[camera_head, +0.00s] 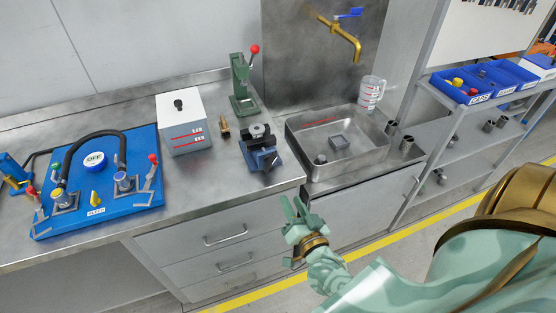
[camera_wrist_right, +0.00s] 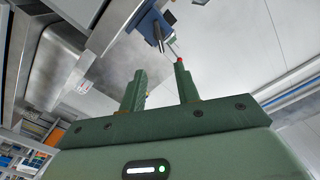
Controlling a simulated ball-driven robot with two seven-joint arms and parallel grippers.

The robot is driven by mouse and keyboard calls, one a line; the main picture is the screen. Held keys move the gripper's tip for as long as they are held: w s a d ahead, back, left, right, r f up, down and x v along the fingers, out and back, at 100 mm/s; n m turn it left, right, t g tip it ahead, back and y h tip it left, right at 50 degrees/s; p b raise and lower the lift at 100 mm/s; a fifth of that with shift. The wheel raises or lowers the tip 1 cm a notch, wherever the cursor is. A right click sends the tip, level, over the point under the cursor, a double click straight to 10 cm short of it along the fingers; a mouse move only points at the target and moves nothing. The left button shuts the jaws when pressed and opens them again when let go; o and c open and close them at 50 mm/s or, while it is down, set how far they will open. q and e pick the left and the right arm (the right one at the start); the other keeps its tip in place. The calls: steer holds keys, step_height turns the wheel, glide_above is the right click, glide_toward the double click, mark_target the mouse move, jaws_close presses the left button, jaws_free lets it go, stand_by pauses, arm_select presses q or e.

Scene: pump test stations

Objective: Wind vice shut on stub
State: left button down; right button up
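The blue vice (camera_head: 262,155) stands at the front right corner of the steel bench, left of the sink. A grey round part with a dark centre (camera_head: 259,131) sits at the top of its jaws; I cannot tell whether it is the stub or whether the jaws touch it. My right gripper (camera_head: 293,206) is open and empty, in front of the bench edge, lower and to the right of the vice. In the right wrist view its two green fingers (camera_wrist_right: 158,75) are apart with nothing between them, and a blue part with a metal bar (camera_wrist_right: 154,28), probably the vice, shows beyond. My left gripper is out of view.
A small brass piece (camera_head: 224,128) and a white box (camera_head: 184,122) stand left of the vice. A green lever press (camera_head: 241,88) is behind it. The sink (camera_head: 300,143) is right, a blue pump board (camera_head: 133,203) far left. Bare bench lies left of the vice.

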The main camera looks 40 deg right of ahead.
mark_target(272, 164)
steer(key=b+x, duration=0.2)
steer(key=x, duration=1.3)
steer(key=shift+w, duration=0.25)
steer(key=shift+c, duration=0.3)
